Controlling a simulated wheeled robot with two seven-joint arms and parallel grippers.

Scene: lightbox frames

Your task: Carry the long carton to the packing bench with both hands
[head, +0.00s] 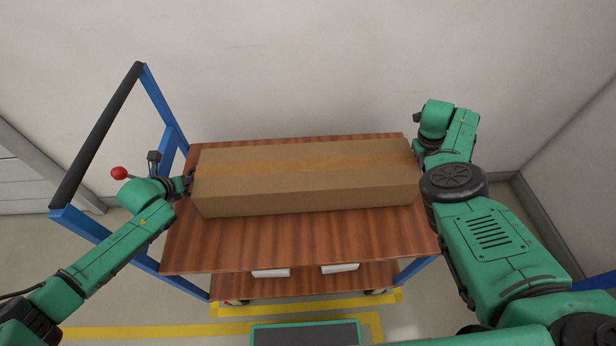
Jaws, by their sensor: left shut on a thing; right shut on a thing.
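The long carton (310,196) is brown cardboard with a tape strip along its top. It lies lengthwise from left to right over the wooden top of a blue-framed cart (300,245). I cannot tell whether it touches the cart top. My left gripper (190,182) is shut on the carton's left end. My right gripper (419,160) is at the carton's right end and shut on it, mostly hidden behind my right arm. No packing bench can be made out in this view.
The cart's blue push handle (97,135) with a black grip rises at the left, beside my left arm. A red knob (119,173) shows near it. A pale wall (300,70) stands close behind the cart. Yellow lines (230,312) mark the floor in front.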

